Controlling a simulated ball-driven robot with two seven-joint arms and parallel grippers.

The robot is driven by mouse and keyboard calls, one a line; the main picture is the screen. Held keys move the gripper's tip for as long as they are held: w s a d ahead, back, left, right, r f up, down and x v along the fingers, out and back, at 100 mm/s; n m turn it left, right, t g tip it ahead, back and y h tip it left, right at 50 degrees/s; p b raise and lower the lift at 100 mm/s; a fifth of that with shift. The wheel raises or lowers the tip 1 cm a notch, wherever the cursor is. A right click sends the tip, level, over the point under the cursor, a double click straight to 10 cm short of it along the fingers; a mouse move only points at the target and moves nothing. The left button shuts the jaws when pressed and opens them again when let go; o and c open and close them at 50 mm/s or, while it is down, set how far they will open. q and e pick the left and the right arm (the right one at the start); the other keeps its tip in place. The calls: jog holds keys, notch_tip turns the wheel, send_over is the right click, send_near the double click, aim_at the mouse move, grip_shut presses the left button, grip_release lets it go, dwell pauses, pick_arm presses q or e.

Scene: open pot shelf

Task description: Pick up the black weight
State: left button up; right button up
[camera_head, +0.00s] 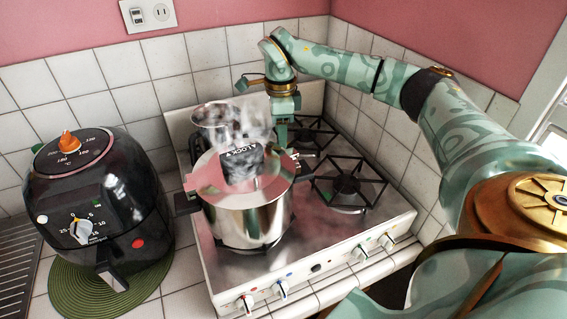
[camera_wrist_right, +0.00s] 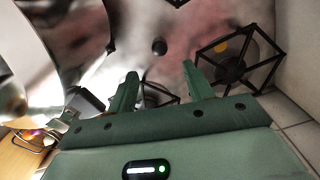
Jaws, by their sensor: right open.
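The black weight appears to be the dark block with white markings (camera_head: 242,162) at the top of a shiny steel pot (camera_head: 248,218). I cannot tell whether it rests on a lid or sits inside. My right gripper (camera_head: 283,140) points down just behind and to the right of the pot, apart from the block. In the right wrist view its two fingers (camera_wrist_right: 160,85) are spread with nothing between them. The pot's curved steel side seems to show at the left of that view. My left gripper is not in view.
The pot stands on the front of a stove (camera_head: 222,281) with black burner grates (camera_head: 345,185). Its dark side handles stick out. A clear, shiny vessel (camera_head: 212,116) is behind it. A black air fryer (camera_head: 102,200) on a green mat (camera_head: 65,295) stands left. Tiled walls close the back and right.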

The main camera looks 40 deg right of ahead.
jog(key=f, duration=0.5)
jog(key=shift+s+a+f+b, duration=0.1)
jog(key=shift+a+f+b, duration=0.15)
jog(key=shift+b, duration=0.15)
jog(key=shift+d+f, duration=0.15)
jog(key=shift+f, duration=0.45)
notch_tip(320, 180, down, 5)
jog(key=shift+d+b, duration=0.1)
jog(key=shift+b, duration=0.35)
jog(key=shift+r, duration=0.1)
jog(key=c, duration=1.1)
jog(key=shift+o, duration=0.2)
